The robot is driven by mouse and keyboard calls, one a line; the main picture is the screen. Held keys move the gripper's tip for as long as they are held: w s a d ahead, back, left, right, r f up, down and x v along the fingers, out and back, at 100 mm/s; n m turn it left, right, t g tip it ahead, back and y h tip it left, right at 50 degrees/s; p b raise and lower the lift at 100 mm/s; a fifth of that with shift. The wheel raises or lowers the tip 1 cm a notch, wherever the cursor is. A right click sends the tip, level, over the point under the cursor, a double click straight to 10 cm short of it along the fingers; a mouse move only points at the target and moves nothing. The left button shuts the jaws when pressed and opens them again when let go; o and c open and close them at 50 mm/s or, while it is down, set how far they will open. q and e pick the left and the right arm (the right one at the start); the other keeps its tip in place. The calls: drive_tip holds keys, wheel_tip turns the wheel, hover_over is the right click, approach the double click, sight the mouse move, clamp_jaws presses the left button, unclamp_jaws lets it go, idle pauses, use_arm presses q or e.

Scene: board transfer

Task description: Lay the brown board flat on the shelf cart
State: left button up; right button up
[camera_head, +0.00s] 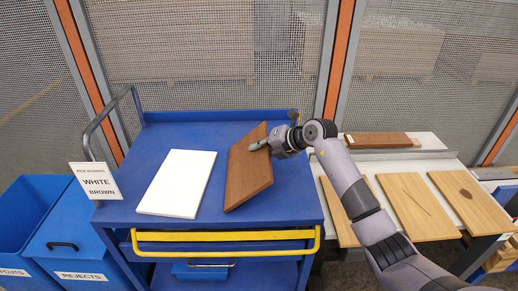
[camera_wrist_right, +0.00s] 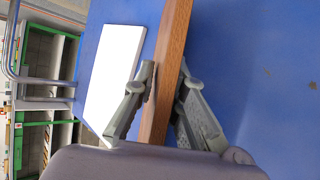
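The brown board (camera_head: 246,178) is at the right half of the blue shelf cart's top (camera_head: 285,196), tilted rather than flat. I cannot tell whether its lower edge touches the cart. My right gripper (camera_head: 262,145) is shut on the board's right edge side. In the right wrist view the brown board (camera_wrist_right: 168,65) stands edge-on between the two fingers of the right gripper (camera_wrist_right: 165,82). A white board (camera_head: 177,183) lies flat on the cart's left half; it also shows in the wrist view (camera_wrist_right: 112,78). My left gripper is not in view.
A sign (camera_head: 97,181) reading white and brown stands at the cart's left corner. Blue bins (camera_head: 68,246) are at the left. A table (camera_head: 437,152) at the right holds several light boards and a brown piece (camera_head: 377,140). Mesh fencing stands behind.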

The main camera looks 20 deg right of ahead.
drive_tip(key=o, duration=0.5)
drive_tip(key=shift+c, duration=0.2)
drive_tip(key=shift+o, duration=0.2)
drive_tip(key=shift+r+p, duration=0.25)
drive_tip(key=shift+p, duration=0.45)
drive_tip(key=g+h+p, duration=0.1)
drive_tip(key=g+p, duration=0.1)
drive_tip(key=p, duration=0.2)
drive_tip(key=shift+d+r+p, duration=0.1)
drive_tip(key=shift+r+p, duration=0.05)
drive_tip(key=shift+p, duration=0.25)
drive_tip(key=g+h+p, duration=0.1)
drive_tip(key=p, duration=0.1)
drive_tip(key=shift+s+r+p, duration=0.1)
drive_tip(key=shift+p, duration=0.2)
drive_tip(key=shift+g+h+p, duration=0.35)
drive_tip(key=shift+g+h, duration=0.05)
drive_tip(key=shift+s+f, duration=0.1)
drive_tip(key=shift+f, duration=0.1)
